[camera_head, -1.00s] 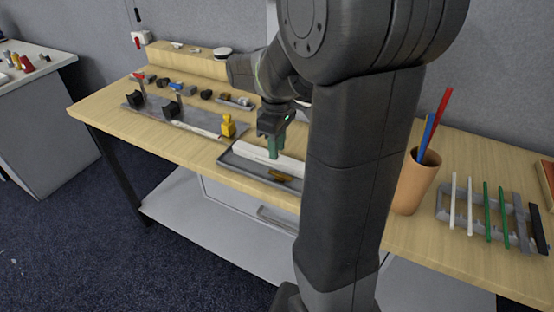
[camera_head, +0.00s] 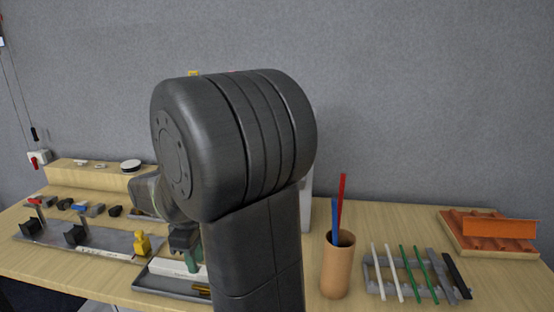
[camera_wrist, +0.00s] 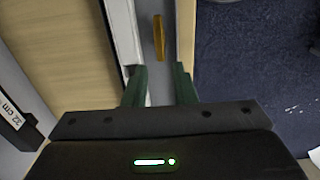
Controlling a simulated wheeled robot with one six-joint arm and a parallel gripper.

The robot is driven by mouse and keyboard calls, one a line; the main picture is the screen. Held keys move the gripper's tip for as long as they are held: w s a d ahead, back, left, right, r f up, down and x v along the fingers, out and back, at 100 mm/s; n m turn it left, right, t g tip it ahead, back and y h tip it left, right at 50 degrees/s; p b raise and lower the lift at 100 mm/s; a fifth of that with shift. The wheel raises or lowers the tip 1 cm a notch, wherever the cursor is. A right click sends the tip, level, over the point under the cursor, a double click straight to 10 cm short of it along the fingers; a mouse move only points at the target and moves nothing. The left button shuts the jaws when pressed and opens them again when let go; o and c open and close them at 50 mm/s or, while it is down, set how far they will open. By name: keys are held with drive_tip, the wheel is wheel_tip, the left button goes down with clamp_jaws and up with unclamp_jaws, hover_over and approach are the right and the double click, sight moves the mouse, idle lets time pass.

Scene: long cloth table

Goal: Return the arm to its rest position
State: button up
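My gripper (camera_head: 192,260) is in the head view, at the left of my dark arm, over a grey tray (camera_head: 152,283) on the table. In the wrist view its two green fingers (camera_wrist: 159,86) stand apart with no object visible between them. The fingers point toward a white and grey strip that looks like part of the tray. A brass-coloured piece (camera_wrist: 158,36) lies beyond the fingertips, and it also shows in the head view (camera_head: 201,288). My arm hides part of the tray and the table behind it. Whether the fingers touch anything is unclear.
A tan cup (camera_head: 338,268) with red and blue sticks stands right of my arm. A yellow piece (camera_head: 141,244) and black holders (camera_head: 74,235) stand left. A grey wall rises behind the table.

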wheel_tip(320, 180, down, 9)
drive_tip(key=shift+r+b, duration=0.15)
drive_tip(key=shift+b, duration=0.15)
wheel_tip(320, 180, up, 2)
drive_tip(key=shift+r, duration=0.9)
drive_tip(key=shift+f, duration=0.1)
